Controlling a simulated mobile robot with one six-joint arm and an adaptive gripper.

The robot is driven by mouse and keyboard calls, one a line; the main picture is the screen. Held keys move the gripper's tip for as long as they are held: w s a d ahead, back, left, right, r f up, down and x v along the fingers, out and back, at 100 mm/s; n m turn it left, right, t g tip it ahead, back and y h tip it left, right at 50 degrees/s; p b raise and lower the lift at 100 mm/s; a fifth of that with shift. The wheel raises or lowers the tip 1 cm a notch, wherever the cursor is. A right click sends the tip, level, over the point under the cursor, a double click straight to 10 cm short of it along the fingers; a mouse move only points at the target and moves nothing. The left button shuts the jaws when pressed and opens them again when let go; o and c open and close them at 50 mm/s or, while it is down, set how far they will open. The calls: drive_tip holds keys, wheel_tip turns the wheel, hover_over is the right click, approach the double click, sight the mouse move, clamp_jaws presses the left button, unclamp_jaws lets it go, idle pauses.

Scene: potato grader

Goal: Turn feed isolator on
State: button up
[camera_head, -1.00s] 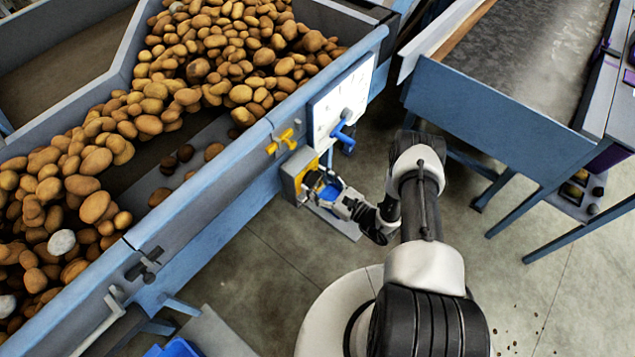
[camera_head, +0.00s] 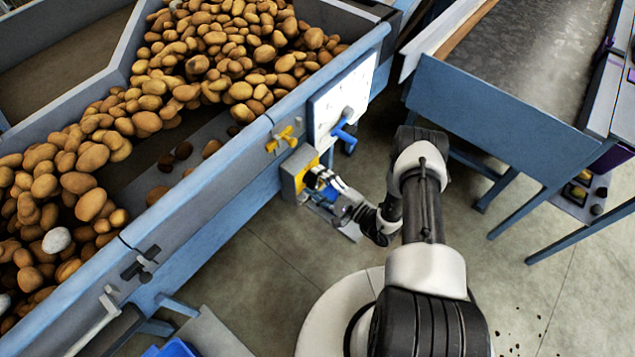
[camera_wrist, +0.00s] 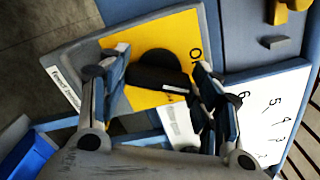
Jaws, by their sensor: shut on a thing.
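The feed isolator is a grey box with a yellow face (camera_head: 301,171) on the side of the blue potato hopper in the head view. In the wrist view its yellow plate (camera_wrist: 190,35) bears a black rotary handle (camera_wrist: 158,68), with part of a marking beginning with "O" beside it. My gripper (camera_wrist: 161,74) has one finger at each end of the handle and is shut on it. In the head view my gripper (camera_head: 326,186) is at the box's face, and the handle is hidden. The handle's exact switch position is hard to read.
A white dial panel (camera_head: 340,103) with a blue lever (camera_head: 345,130) is just above the isolator, and a yellow valve handle (camera_head: 285,139) is beside it. Potatoes (camera_head: 90,155) fill part of the hopper. A conveyor (camera_head: 500,100) stands at the right, with open floor between.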

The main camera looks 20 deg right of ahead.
drive_tip(key=n, duration=0.5)
drive_tip(key=shift+f+n, duration=0.1)
drive_tip(key=shift+n, duration=0.3)
idle(0.4)
drive_tip(key=o, duration=1.1)
drive_tip(key=shift+c, duration=0.2)
drive_tip(key=v, duration=1.2)
